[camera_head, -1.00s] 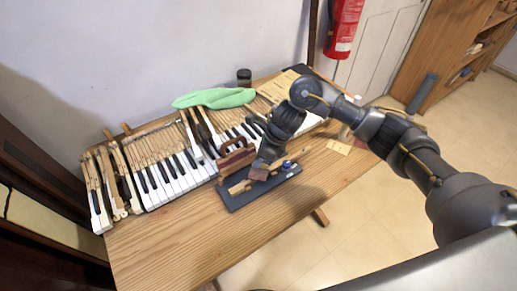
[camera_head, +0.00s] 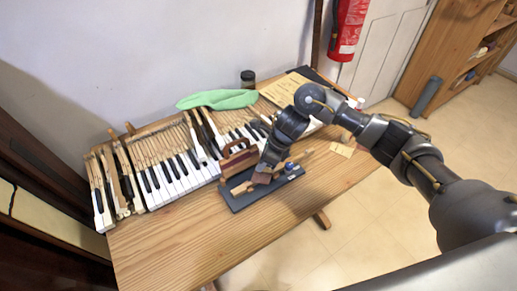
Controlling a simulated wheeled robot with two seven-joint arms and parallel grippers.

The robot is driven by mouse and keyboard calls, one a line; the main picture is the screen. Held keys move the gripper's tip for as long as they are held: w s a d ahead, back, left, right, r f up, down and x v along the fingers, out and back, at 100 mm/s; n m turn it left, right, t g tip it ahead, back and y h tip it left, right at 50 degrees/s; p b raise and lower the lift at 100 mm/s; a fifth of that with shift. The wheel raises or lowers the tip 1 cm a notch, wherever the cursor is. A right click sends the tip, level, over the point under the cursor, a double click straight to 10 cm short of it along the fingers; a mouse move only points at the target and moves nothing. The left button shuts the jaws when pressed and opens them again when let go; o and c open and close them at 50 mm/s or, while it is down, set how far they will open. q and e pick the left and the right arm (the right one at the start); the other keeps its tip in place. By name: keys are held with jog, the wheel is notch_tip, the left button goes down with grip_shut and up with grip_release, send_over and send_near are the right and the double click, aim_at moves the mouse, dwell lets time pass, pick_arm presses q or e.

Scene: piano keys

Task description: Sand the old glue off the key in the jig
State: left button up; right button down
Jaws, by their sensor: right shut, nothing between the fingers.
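The jig (camera_head: 240,203) is a dark flat base on the table's front part, with a blue knob (camera_head: 289,166) at its right end. A pale wooden key (camera_head: 243,187) lies along it, partly hidden by my gripper and a small brown block. My right gripper (camera_head: 265,173) reaches down over the middle of the jig and is shut. The brown block (camera_head: 260,179) shows just below its fingertips; I cannot tell whether they touch it. My left gripper is out of view.
A keyboard (camera_head: 168,178) with loose keys lies behind and left of the jig. A brown wooden holder (camera_head: 237,160) stands close behind the jig. A green cloth (camera_head: 217,99), a dark jar (camera_head: 248,78) and paper sheets (camera_head: 285,88) lie at the back. The table's front left is clear.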

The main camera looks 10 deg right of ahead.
notch_tip(320, 180, up, 3)
jog(key=shift+f+p, duration=0.2)
jog(key=shift+p, duration=0.4)
jog(key=shift+w+a+r+p, duration=0.1)
jog(key=shift+a+r+p, duration=0.05)
jog(key=shift+r+p, duration=1.75)
jog(key=shift+r, duration=0.8)
